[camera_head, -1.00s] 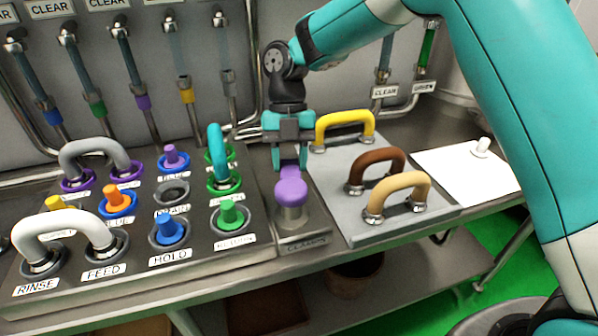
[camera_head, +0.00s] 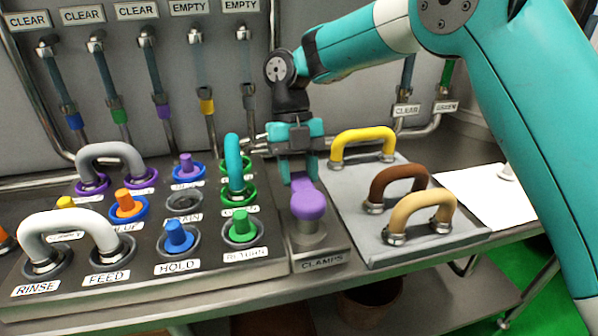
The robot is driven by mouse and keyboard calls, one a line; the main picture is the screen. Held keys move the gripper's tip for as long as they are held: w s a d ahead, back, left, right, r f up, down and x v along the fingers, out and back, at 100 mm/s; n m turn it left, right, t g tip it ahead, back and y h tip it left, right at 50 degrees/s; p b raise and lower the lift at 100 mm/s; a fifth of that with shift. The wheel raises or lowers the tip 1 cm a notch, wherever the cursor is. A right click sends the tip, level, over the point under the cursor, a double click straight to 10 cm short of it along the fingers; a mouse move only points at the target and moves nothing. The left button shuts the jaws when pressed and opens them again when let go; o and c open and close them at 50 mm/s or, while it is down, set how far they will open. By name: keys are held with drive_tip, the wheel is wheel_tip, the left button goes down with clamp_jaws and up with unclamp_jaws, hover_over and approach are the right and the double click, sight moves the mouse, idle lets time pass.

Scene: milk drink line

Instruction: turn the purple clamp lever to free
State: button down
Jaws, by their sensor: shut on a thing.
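The purple clamp lever (camera_head: 308,203) sits on a round metal post on a small plate with the label CLAMPS (camera_head: 322,262). Its knob end faces the camera and its arm points back toward my gripper. My gripper (camera_head: 298,176) points down behind the knob and is shut on the lever's far end. The fingertips are partly hidden by the lever. Any marking for the free position cannot be made out.
A panel of ports and plugs stands left, with a white hose loop (camera_head: 65,228) and a teal loop (camera_head: 233,165) close to my gripper. Right is a grey tray (camera_head: 440,244) with yellow (camera_head: 362,136), brown (camera_head: 398,182) and tan handles (camera_head: 420,208). White paper (camera_head: 480,195) lies farther right.

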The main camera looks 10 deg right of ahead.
drive_tip(key=c, duration=0.6)
unclamp_jaws()
drive_tip(key=shift+c, duration=0.2)
drive_tip(key=p+v, duration=1.7)
drive_tip(key=p, duration=0.6)
drive_tip(key=shift+r, duration=0.2)
